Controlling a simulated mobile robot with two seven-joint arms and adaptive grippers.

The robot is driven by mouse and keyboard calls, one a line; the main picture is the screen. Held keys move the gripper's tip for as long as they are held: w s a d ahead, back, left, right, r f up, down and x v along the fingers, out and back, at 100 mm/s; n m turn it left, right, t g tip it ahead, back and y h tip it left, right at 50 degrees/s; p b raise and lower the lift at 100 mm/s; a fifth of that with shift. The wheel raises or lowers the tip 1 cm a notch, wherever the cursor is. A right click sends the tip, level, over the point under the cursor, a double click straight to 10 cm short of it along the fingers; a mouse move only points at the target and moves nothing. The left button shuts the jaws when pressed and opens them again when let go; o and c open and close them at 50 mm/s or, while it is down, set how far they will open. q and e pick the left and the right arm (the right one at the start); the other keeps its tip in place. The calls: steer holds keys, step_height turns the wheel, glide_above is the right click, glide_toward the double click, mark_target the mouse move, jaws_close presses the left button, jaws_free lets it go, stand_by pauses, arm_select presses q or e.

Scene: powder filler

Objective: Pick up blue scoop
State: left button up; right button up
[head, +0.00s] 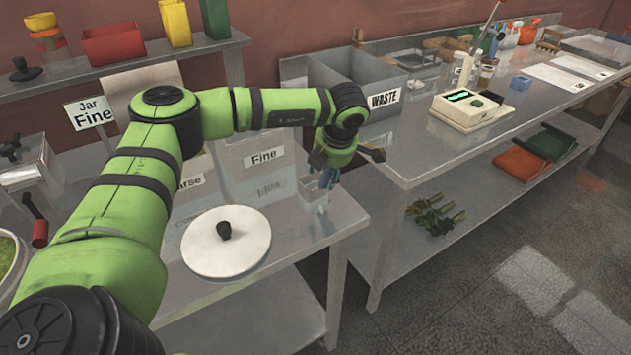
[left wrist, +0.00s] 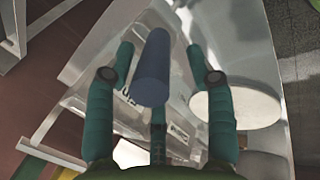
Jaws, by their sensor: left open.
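The blue scoop shows in the left wrist view as a thick blue handle (left wrist: 152,70) pointing up toward the camera. Its lower end is hidden behind the handle and fingers. My left gripper (left wrist: 160,58) is open, with teal fingers on either side of the handle and visible gaps between them. In the head view my left gripper (head: 330,172) points down over the near table's right part, beside a small clear container (head: 313,192). There the gripper mostly hides the scoop. My right gripper is in neither view.
A round white lid (head: 205,245) with a black knob lies on the near table, left of the gripper. A grey waste bin (head: 340,75) and a scale (head: 470,110) stand on the right-hand bench. A floor gap separates the tables.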

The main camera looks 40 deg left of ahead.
arm_select(q)
steer(key=shift+w+f, duration=0.1)
steer(key=shift+f, duration=0.05)
jaws_close()
steer(key=shift+r, duration=0.2)
